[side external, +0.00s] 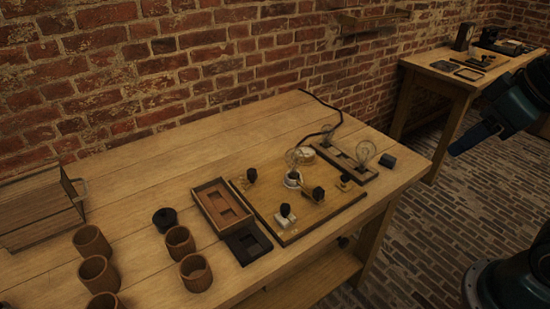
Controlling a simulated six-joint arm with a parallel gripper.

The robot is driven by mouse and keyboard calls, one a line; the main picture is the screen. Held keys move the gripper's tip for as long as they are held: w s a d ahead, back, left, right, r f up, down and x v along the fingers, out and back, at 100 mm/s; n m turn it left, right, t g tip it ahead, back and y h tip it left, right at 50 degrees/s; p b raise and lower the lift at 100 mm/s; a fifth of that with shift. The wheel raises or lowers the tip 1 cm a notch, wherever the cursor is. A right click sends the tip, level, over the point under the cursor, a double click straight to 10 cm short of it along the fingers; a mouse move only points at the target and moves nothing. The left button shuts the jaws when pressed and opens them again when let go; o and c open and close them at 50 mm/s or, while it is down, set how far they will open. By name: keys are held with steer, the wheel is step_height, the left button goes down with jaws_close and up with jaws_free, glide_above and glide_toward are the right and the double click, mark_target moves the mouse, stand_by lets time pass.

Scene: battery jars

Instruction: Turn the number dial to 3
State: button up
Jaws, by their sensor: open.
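A wooden board (268,217) lies on the workbench, carrying several small black knobs, among them a back-left knob (251,175), a front knob (285,211), a middle knob (318,194) and a right knob (345,180). A round pale piece (292,180) sits among them. Which one is the number dial cannot be told, and no numbers are readable. My gripper (472,140) shows its blue end at the right, past the bench's right edge and well away from the board. It is open, with nothing seen in it.
Glass bulbs (366,152) stand on a dark strip behind the board, with a black cable (320,104). A wooden tray (222,207) and dark plate (248,243) sit left. Several brown jars (180,243) and a wooden crate (40,210) stand farther left.

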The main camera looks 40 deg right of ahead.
steer(key=w+a+r+n+g, duration=0.15)
steer(key=w+r+n, duration=0.3)
steer(key=w, duration=0.75)
steer(key=n+g, duration=0.4)
steer(key=n, duration=0.7)
glide_above(252, 171)
step_height(252, 171, down, 19)
steer(key=shift+s, duration=0.1)
step_height(252, 171, down, 14)
steer(key=shift+d+r, duration=0.1)
steer(key=shift+r, duration=0.1)
steer(key=c, duration=1)
